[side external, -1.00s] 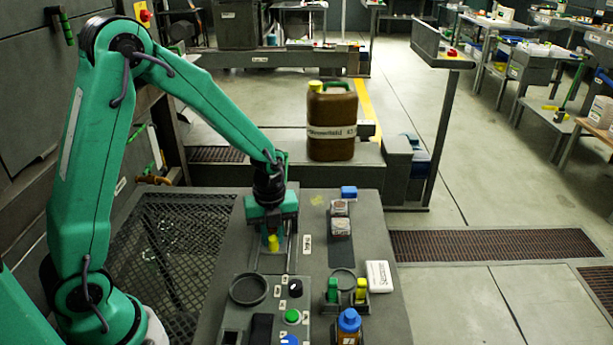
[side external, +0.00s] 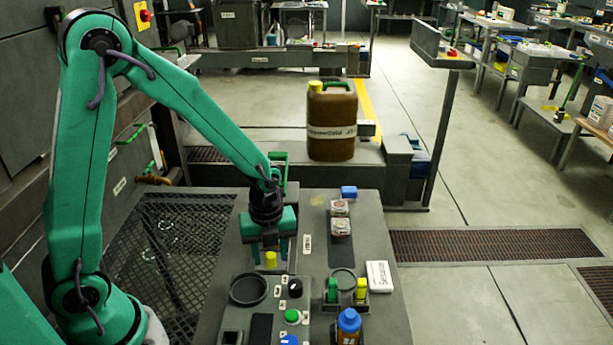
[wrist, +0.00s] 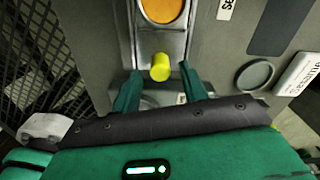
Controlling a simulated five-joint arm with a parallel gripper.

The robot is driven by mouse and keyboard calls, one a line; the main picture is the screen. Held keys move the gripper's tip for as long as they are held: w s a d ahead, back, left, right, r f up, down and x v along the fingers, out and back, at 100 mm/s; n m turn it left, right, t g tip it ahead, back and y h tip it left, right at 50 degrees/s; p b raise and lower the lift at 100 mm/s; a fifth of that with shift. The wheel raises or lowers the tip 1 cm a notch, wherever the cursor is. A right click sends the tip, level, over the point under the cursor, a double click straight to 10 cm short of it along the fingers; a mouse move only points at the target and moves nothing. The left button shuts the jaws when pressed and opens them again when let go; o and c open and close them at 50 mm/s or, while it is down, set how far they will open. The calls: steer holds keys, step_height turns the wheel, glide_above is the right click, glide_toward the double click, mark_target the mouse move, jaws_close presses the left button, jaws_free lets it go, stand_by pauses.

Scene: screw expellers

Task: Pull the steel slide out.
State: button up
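The steel slide (wrist: 175,47) is a bright metal strip in a channel in the wrist view, with a round orange area (wrist: 160,8) at the top edge. A yellow knob (wrist: 160,67) stands at its near end. The knob (side external: 271,259) also shows in the side view, just behind the control panel. My gripper (wrist: 160,84) is open, one green finger on each side of the knob with visible gaps. In the side view my gripper (side external: 270,255) points down over the knob, and the arm hides most of the slide.
The control panel (side external: 264,313) with buttons lies in front of the knob. To the right are a holder with green and yellow items (side external: 347,293), a blue-capped bottle (side external: 348,325), a white box (side external: 379,276) and small boxes (side external: 341,227). A brown canister (side external: 332,122) stands behind.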

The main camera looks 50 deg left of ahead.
steer(key=shift+r, duration=0.1)
steer(key=shift+r, duration=3.85)
steer(key=s+a+r+n+t, duration=0.1)
steer(key=s+r+n, duration=0.4)
steer(key=n, duration=0.7)
steer(key=s+a+r+n+t, duration=0.1)
steer(key=s+r+n+t, duration=0.3)
steer(key=n, duration=0.8)
step_height(320, 180, up, 4)
steer(key=s, duration=0.2)
steer(key=shift+s+a+r+t, duration=0.2)
steer(key=shift+s+a+t, duration=0.1)
steer(key=shift+a, duration=0.1)
